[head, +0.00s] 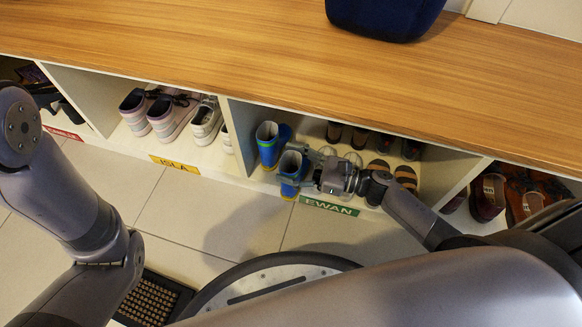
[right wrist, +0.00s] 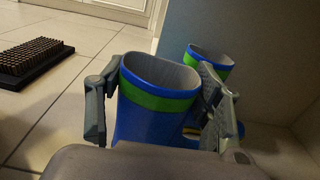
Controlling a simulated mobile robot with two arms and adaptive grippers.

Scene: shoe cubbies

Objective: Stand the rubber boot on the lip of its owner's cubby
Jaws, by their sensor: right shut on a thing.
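My right gripper (head: 303,171) is shut on a blue rubber boot (head: 290,174) with a green band. The boot is upright, its opening facing up, at the front lip of the cubby with the green EWAN label (head: 329,206). I cannot tell whether its sole bears on the lip. In the right wrist view the fingers are either side of the boot's upper shaft (right wrist: 155,98). A matching boot (head: 268,148) stands behind it inside the cubby, near the left divider; it also shows in the right wrist view (right wrist: 211,58). Of my left gripper, at most a dark part shows at the left edge.
Brown sandals (head: 405,176) and other shoes share the EWAN cubby. The ISLA cubby (head: 174,164), left, holds pale shoes (head: 172,117); brown shoes (head: 488,194) sit right. A dark blue object (head: 385,15) stands on the wooden top (head: 230,45). A bristled mat (head: 152,299) lies on the floor.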

